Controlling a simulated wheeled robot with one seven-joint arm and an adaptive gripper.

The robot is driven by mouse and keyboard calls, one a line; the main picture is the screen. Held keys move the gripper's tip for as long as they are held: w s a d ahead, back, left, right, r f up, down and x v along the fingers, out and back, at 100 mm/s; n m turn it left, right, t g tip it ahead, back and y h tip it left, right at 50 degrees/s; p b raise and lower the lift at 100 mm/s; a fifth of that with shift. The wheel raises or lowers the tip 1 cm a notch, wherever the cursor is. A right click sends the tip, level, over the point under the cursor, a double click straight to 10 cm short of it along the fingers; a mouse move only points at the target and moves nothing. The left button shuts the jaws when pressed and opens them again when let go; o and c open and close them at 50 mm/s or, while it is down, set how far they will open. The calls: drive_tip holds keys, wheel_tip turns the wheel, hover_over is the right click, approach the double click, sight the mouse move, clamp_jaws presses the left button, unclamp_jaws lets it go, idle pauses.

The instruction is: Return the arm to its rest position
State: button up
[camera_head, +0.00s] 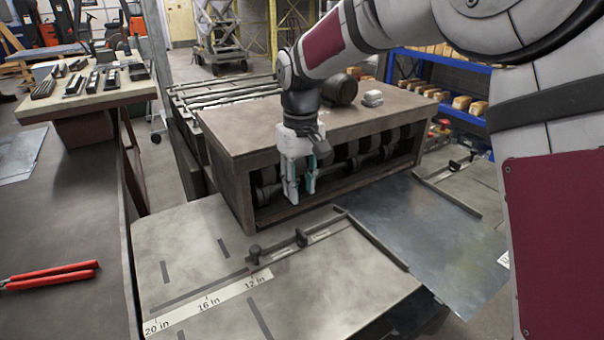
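My arm reaches in from the upper right and bends down at its wrist. My gripper (301,196) hangs pointing down in front of the open front of the brown machine (225,150). Its two pale fingers with teal pads stand apart with a narrow dark gap between them, and I see nothing held there. The fingertips are above the work table (200,240); whether they touch the machine's front cannot be told from this view.
A metal sheet (425,235) lies right of the table's guide bar (370,238). Red-handled pliers (50,276) lie on the left bench. Blue shelving (460,62) stands behind.

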drive_tip(key=s+d+r+m+t, duration=0.2)
drive_tip(key=s+d+r+m, duration=0.1)
drive_tip(key=s+d+r, duration=0.9)
drive_tip(key=s+d+f+m+t, duration=0.1)
drive_tip(key=s+d+f, duration=0.1)
drive_tip(key=s+d, duration=0.3)
drive_tip(key=s+d+f+m+t, duration=0.1)
drive_tip(key=s+d, duration=0.4)
drive_tip(key=s, duration=0.8)
drive_tip(key=shift+f+m, duration=0.6)
drive_tip(key=shift+m, duration=0.2)
